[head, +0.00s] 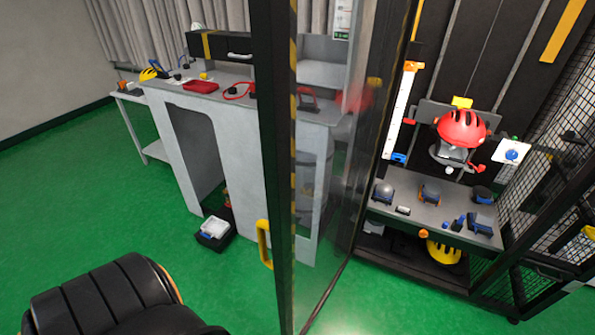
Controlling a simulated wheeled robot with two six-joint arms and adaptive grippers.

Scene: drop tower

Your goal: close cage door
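The cage door (276,150) stands open in the middle of the head view, seen at a steep angle. It has a dark frame, yellow and black stripes and a clear panel. Its yellow handle (264,243) is on the near edge, facing left. The cage's opening is to the right of the door, with a drop tower inside. A red helmet (461,128) sits on the tower. Neither of my grippers is in view.
A grey workbench (221,145) with a red tray (200,87) stands behind the door on the left. A black padded, seat-like thing (105,298) is at the bottom left. Black mesh (545,190) bounds the cage on the right. Green floor (60,200) is clear at the left.

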